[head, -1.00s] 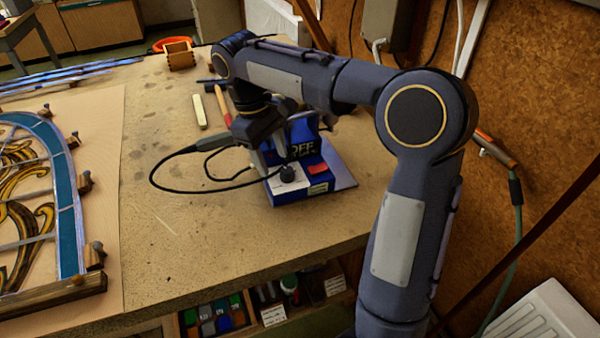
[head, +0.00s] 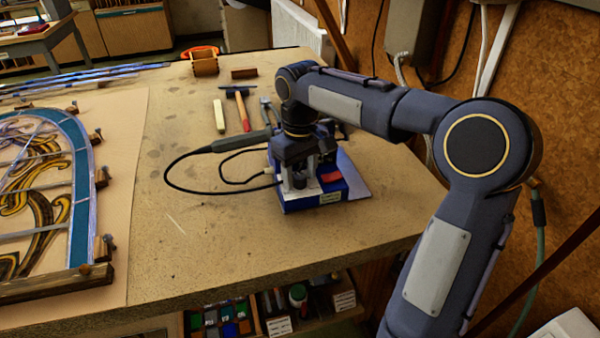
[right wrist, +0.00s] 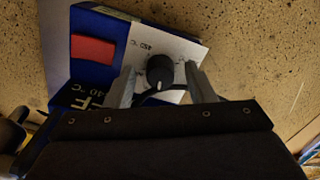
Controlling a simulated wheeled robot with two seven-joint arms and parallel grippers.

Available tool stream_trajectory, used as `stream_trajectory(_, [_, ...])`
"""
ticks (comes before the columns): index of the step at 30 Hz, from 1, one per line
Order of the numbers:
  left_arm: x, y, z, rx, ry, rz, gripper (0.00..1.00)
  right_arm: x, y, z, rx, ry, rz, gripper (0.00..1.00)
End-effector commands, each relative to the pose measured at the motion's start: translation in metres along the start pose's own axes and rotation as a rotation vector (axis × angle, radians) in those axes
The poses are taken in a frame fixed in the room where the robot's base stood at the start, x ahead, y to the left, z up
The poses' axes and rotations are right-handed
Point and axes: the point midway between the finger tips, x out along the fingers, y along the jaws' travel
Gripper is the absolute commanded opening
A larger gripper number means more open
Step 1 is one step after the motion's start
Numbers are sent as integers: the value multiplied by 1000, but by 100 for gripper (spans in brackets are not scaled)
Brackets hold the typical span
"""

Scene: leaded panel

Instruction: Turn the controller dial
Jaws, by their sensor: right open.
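The controller (head: 325,198) is a blue box with a white plate and a red switch (head: 331,177), standing on the workbench. Its black dial (right wrist: 160,70) with a pale pointer mark sits on the white plate in the right wrist view. My right gripper (head: 300,182) points down over the dial; in the right wrist view its two fingers (right wrist: 158,84) stand apart on either side of the dial. I cannot tell if they touch it. In the head view the gripper mostly hides the dial. My left gripper is not in view.
A soldering iron (head: 240,141) lies beside the controller, its black cable looping over the bench (head: 200,240). A hammer (head: 243,112), a pale block (head: 219,116) and pliers lie behind. The leaded panel (head: 80,190) lies at left. The bench front is clear.

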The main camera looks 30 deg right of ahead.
Motion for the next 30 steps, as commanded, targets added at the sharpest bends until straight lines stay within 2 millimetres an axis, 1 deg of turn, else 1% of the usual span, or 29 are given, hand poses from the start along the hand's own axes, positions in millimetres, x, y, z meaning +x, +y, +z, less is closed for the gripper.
stream_trajectory(3, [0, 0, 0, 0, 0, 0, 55, 0, 0, 0, 0, -1, 0, 49])
stream_trajectory(4, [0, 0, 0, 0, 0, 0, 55, 0, 0, 0, 0, -1, 0, 47])
stream_trajectory(12, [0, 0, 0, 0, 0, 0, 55, 0, 0, 0, -1, -1, 0, 11])
stream_trajectory(14, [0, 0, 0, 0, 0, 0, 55, 0, 0, 0, -1, -1, 0, 5])
stream_trajectory(23, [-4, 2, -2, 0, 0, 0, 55, -2, 0, 0, 46, -2, 0, 5])
stream_trajectory(30, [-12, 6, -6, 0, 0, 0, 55, -3, 0, 0, 192, -2, 0, 5])
